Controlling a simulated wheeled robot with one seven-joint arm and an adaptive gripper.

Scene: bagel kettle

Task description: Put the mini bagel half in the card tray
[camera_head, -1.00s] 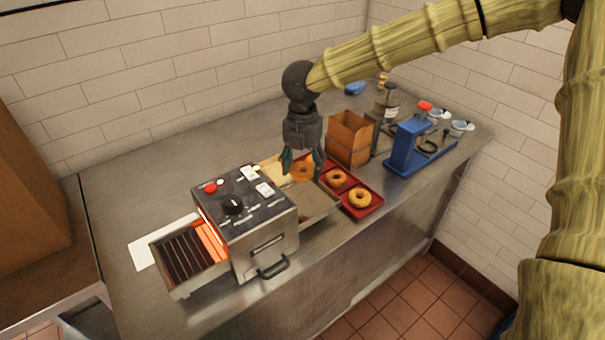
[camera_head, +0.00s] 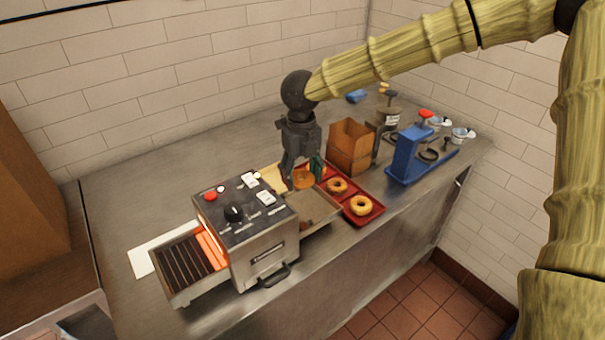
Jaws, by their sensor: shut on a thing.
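My gripper (camera_head: 304,179) points down behind the right end of the toaster, its fingers shut on an orange-tan mini bagel half (camera_head: 303,180). The half shows between the fingertips, above or at the far edge of the metal tray (camera_head: 322,219) on the toaster's right; I cannot tell whether it touches anything.
The toaster (camera_head: 245,230) stands in front of my gripper, with a glowing rack on its left. A red tray (camera_head: 376,214) with bagels (camera_head: 361,205) lies to the right. A blue device (camera_head: 405,155) and a jar (camera_head: 388,113) stand further right. The counter's back left is clear.

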